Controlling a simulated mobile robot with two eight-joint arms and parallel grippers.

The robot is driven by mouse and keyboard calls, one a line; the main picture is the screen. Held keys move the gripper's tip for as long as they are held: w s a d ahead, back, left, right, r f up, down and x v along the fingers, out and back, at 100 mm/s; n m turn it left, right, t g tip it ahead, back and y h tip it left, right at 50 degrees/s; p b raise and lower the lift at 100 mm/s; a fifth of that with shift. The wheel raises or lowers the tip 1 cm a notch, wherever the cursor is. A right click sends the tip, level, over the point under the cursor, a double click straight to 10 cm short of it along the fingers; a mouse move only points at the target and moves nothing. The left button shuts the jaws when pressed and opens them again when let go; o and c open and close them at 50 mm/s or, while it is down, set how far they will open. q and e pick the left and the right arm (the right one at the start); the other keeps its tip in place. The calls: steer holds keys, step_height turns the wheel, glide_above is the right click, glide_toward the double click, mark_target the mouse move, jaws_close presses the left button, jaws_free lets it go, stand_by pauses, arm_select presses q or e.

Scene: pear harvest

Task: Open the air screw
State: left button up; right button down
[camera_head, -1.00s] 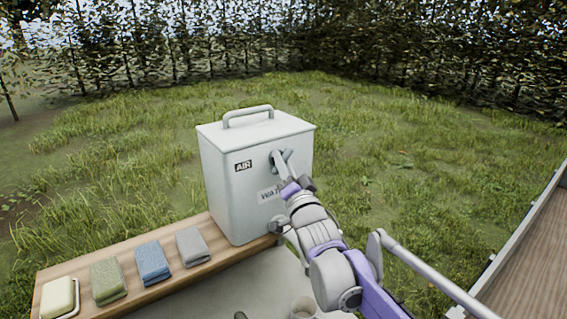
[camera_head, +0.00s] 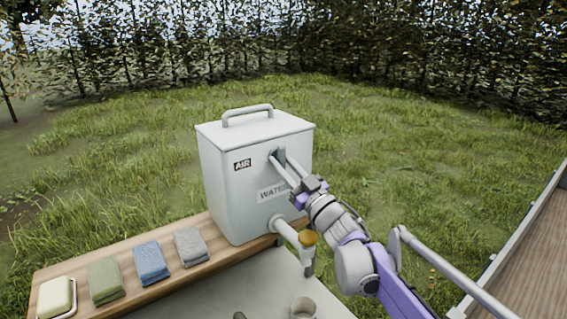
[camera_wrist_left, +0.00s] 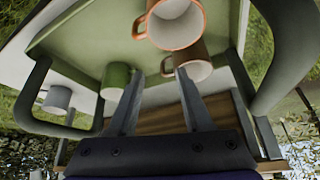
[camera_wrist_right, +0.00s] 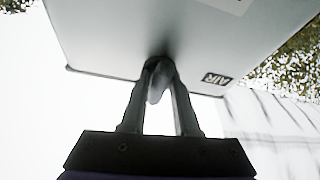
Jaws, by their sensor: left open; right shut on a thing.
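The white water container (camera_head: 255,165) stands on the wooden bench, with an AIR label (camera_head: 243,165) on its front. The grey air screw (camera_wrist_right: 156,88) sits on the container's front beside the label, seen in the right wrist view. My right gripper (camera_head: 277,157) is shut on the screw; its fingers (camera_wrist_right: 160,68) lie on either side of it. They hide most of the screw in the head view. My left gripper (camera_wrist_left: 160,73) is open and empty, seen only in the left wrist view.
A tap (camera_head: 295,236) with a yellow-brown knob juts out below the WATER label. Folded cloths (camera_head: 152,263) and soap (camera_head: 57,297) lie on the bench (camera_head: 130,248). A cup (camera_head: 303,309) stands below the tap. Orange mugs (camera_wrist_left: 176,22) and a green mug (camera_wrist_left: 115,80) are near my left gripper.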

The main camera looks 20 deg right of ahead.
arm_select(q)
steer(key=shift+w+r, duration=0.15)
steer(key=shift+r, duration=0.25)
arm_select(e)
steer(key=n+g+y, duration=0.1)
steer(key=n, duration=0.2)
steer(key=n+g+y, duration=0.1)
steer(key=n, duration=0.2)
steer(key=shift+n+y, duration=0.3)
steer(key=shift+n, duration=0.1)
steer(key=c, duration=0.5)
jaws_free()
steer(key=shift+a, duration=0.15)
arm_select(q)
steer(key=shift+a, duration=0.1)
arm_select(e)
steer(key=shift+s+d+f, duration=0.15)
steer(key=shift+s+d, duration=0.1)
steer(key=shift+d, duration=0.1)
arm_select(q)
steer(key=shift+s+f+b, duration=0.35)
steer(key=shift+f+b, duration=0.1)
steer(key=shift+f, duration=0.35)
steer(key=shift+s+f+b, duration=0.3)
steer(key=shift+f+b, duration=0.1)
steer(key=shift+f, duration=0.35)
arm_select(e)
steer(key=shift+v, duration=5)
